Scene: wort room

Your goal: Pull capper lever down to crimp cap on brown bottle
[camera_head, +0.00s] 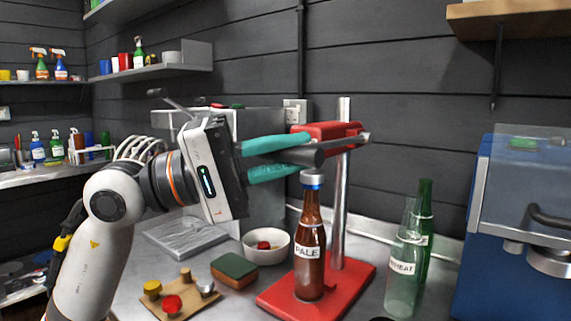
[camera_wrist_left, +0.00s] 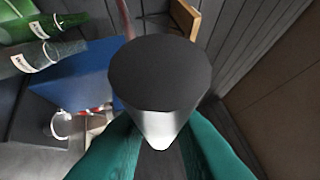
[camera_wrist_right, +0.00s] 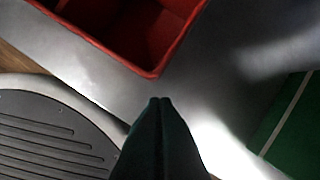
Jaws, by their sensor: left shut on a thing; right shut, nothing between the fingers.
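The red bottle capper has a red base (camera_head: 358,280), a silver post (camera_head: 341,200) and a red head (camera_head: 327,130). The brown bottle (camera_head: 309,235) labelled PALE stands upright on the base, with a silver and blue piece (camera_head: 312,178) at its top, under the head. My left gripper (camera_head: 292,156) is shut on the black grip of the capper lever (camera_head: 312,156), left of the post and above the bottle. The grip's round end (camera_wrist_left: 160,75) shows between the teal fingers in the left wrist view. My right gripper (camera_wrist_right: 160,103) is shut and empty, away from the capper.
Clear and green bottles (camera_head: 403,270) stand right of the capper, before a blue machine (camera_head: 515,205). A white bowl (camera_head: 283,250), a green-brown block (camera_head: 234,268) and a board with knobs (camera_head: 165,300) lie left. A red bin (camera_wrist_right: 125,60) is near my right gripper.

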